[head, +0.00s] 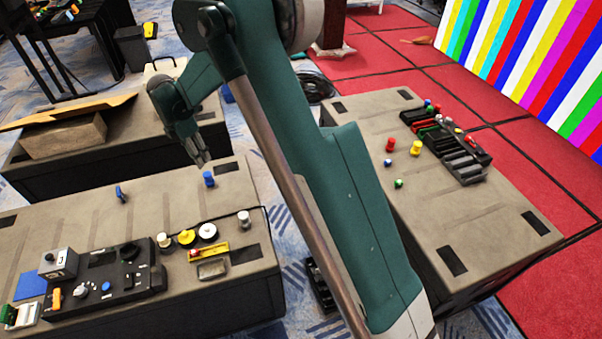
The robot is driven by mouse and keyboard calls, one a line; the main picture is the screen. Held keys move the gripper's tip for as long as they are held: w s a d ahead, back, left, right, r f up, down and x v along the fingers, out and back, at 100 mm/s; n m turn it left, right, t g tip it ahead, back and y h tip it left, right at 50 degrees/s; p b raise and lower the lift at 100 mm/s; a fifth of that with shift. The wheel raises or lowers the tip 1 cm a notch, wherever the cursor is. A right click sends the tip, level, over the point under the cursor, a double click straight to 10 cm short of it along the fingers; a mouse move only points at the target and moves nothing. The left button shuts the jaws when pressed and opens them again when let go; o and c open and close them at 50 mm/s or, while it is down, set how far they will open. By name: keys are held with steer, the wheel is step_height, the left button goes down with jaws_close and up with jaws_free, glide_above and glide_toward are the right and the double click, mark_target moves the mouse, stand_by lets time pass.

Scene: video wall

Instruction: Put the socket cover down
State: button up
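My gripper (203,160) hangs from my teal arm over the far part of the left case top. It points down, and its fingers look close together, but they are too small to show whether they are open or shut. A blue cylindrical piece (209,179) is just below and right of the fingertips. I cannot tell whether it touches them or stands on the case. I cannot pick out for certain which piece is the socket cover. A black panel (128,278) with sockets and knobs lies at the front of the left case (60,220).
White and yellow round pieces (187,237) and a yellow tool (209,252) lie right of the panel. A small blue piece (121,193) stands farther back. The right case (440,225) carries black trays and coloured pieces. Bare case top surrounds the gripper.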

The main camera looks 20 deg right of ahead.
steer(key=s+d+r+m+t+y, duration=0.1)
steer(key=s+d+r+m+t, duration=0.2)
steer(key=s+d+r+m, duration=1.3)
steer(key=s+d+r+m+t, duration=0.1)
steer(key=s+d+m, duration=0.3)
steer(key=s, duration=1)
steer(key=s+d+r+m+t, duration=0.2)
steer(key=s+d+r+m, duration=0.2)
steer(key=s+d, duration=0.7)
steer(key=s, duration=0.3)
steer(key=shift+s+m, duration=0.2)
steer(key=shift+m, duration=0.1)
steer(key=shift+d, duration=0.1)
